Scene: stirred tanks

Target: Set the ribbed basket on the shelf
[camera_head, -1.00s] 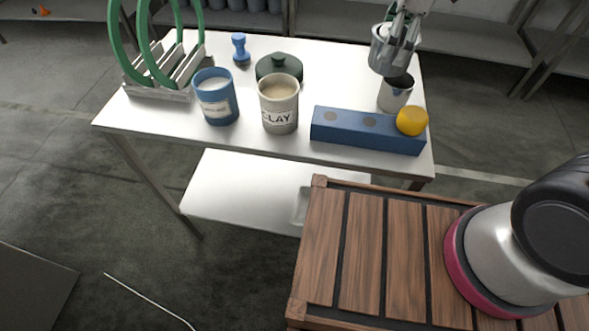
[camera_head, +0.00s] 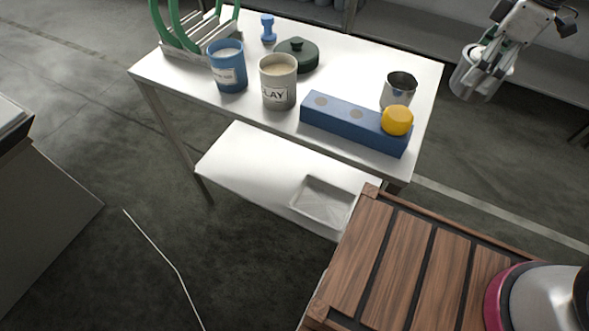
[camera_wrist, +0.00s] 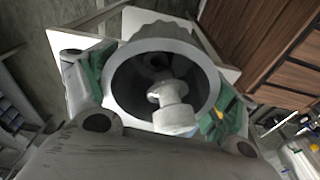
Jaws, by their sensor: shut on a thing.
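My gripper (camera_head: 484,72) is shut on the ribbed basket (camera_head: 465,70), a grey round vessel. It holds the basket in the air beyond the right edge of the white table. The wrist view shows the basket (camera_wrist: 122,93) from its open end, with a scalloped outer wall and green-padded fingers on both sides. A pale knobbed piece (camera_wrist: 172,108) shows within its opening; I cannot tell whether it is fixed there. A white lower shelf (camera_head: 245,165) lies under the table top, with a clear tray (camera_head: 325,203) at its right end.
The table top (camera_head: 185,78) carries a blue cup (camera_head: 228,72), a CLAY cup (camera_head: 278,85), a green lid (camera_head: 297,57), a metal cup (camera_head: 398,92) and a blue block (camera_head: 350,122) with a yellow knob (camera_head: 397,120). A slatted wooden surface (camera_head: 400,265) is nearest.

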